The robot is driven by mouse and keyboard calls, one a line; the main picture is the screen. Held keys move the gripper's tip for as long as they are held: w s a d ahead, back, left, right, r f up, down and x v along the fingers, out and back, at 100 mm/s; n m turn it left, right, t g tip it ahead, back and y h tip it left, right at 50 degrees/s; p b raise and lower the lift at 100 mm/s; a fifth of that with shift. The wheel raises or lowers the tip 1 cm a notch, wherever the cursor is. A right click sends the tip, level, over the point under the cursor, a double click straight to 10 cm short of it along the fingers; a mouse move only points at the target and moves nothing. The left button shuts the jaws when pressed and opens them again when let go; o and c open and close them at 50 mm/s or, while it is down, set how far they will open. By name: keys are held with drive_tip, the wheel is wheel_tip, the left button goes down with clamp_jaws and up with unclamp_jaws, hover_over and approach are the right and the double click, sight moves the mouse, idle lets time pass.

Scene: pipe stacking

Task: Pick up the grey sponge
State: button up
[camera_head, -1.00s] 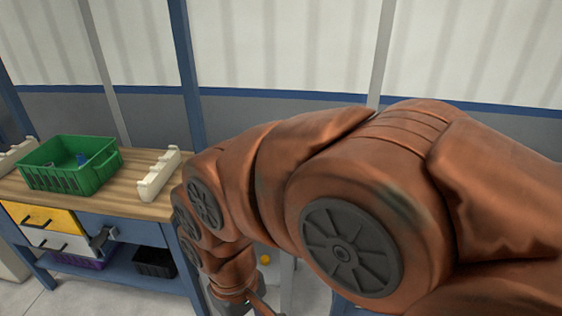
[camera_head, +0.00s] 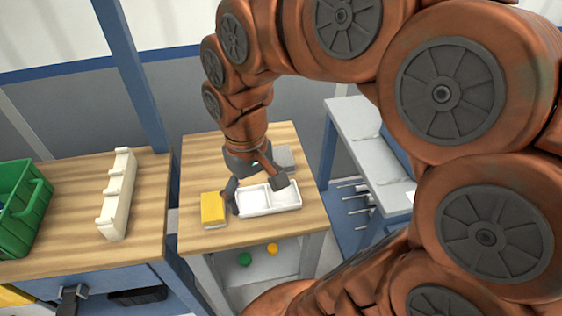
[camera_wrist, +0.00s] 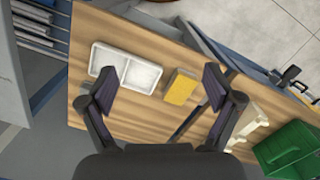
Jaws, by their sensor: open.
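A flat grey block (camera_head: 285,158), apparently the grey sponge, lies on the small wooden table (camera_head: 200,160) behind the white tray, partly hidden by my gripper. My gripper (camera_head: 256,188) is open and points down above the white two-part tray (camera_head: 268,212), in front of the grey block. In the wrist view my gripper (camera_wrist: 158,85) shows its two fingers wide apart with nothing held between them.
A yellow sponge-like block (camera_head: 213,209) lies left of the tray. A second bench at left carries a white notched rack (camera_head: 117,195) and a green crate (camera_head: 22,205). A grey workbench (camera_head: 360,150) stands at right.

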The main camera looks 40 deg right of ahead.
drive_tip(key=w+d+f+m+b, duration=0.2)
drive_tip(key=w+d+f+b, duration=0.15)
drive_tip(key=w+d, duration=0.65)
drive_tip(key=m+t+b, duration=0.1)
drive_tip(key=m+b, duration=0.1)
drive_tip(key=m, duration=0.1)
hover_over(283, 157)
drive_tip(key=f, duration=0.6)
drive_tip(key=shift+w+a+f, duration=0.15)
drive_tip(key=shift+w+f, duration=0.2)
drive_tip(key=shift+d+f, duration=0.2)
drive_tip(key=shift+d, duration=0.05)
drive_tip(key=shift+f, duration=0.35)
drive_tip(key=shift+s+f+p, duration=0.2)
drive_tip(key=shift+f+p, duration=0.45)
drive_tip(key=shift+f, duration=2.8)
drive_tip(key=c, duration=1.1)
